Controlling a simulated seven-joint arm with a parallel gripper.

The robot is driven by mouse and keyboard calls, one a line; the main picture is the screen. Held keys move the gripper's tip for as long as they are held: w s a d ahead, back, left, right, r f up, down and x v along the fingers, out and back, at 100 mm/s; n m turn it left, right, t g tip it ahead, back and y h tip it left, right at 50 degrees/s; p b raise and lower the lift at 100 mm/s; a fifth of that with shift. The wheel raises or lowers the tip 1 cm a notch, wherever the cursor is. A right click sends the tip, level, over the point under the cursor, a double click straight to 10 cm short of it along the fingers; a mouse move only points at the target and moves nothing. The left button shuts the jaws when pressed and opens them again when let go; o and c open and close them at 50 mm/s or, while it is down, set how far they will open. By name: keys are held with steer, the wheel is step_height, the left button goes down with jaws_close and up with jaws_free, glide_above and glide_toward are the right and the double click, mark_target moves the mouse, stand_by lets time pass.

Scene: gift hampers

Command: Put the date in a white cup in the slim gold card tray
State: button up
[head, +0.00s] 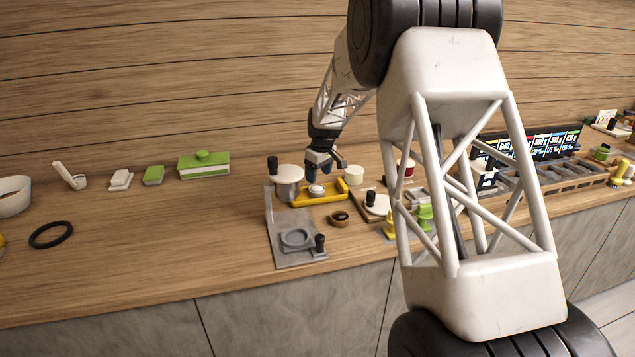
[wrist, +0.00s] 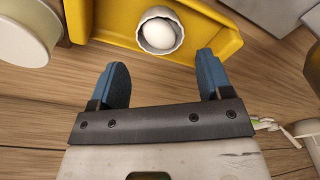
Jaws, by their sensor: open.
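The slim gold card tray (head: 334,194) lies on the wooden counter. A white fluted cup (head: 316,191) sits inside it. In the wrist view the cup (wrist: 160,31) rests on the yellow tray (wrist: 112,20) and holds a smooth, white, egg-like piece (wrist: 159,34); its colour does not look like a brown date. My gripper (head: 320,168) is just above the tray. In the wrist view its blue fingers (wrist: 163,75) are spread apart with nothing between them, and the cup lies beyond the tips, apart from them.
A small brown cup (head: 340,220) with a dark piece stands in front of the tray. A grey stand (head: 291,255) and a metal pot (head: 288,186) are to the left. A cream round tub (head: 354,175) is close on the right.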

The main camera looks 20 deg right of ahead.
mark_target(320, 189)
step_height(320, 189, up, 6)
steer(key=shift+s+d+r, duration=0.2)
steer(key=shift+s+r, duration=0.05)
steer(key=shift+s, duration=0.1)
stand_by(0.7)
steer(key=s+a+r+m, duration=0.15)
steer(key=s+r, duration=0.25)
steer(key=s, duration=0.5)
steer(key=s+a+r+m, duration=0.15)
steer(key=s+r, duration=0.25)
steer(key=s, duration=0.5)
steer(key=s+a+r, duration=0.3)
steer(key=s+r, duration=0.1)
steer(key=s, duration=0.5)
steer(key=s+a+f+m, duration=0.1)
steer(key=s+f+m, duration=0.1)
steer(key=s, duration=1.3)
steer(key=s+a+f+m+t+h, duration=0.1)
steer(key=s+a+f+m, duration=0.1)
steer(key=s, duration=1.3)
steer(key=shift+s+f, duration=0.35)
steer(key=shift+f, duration=0.3)
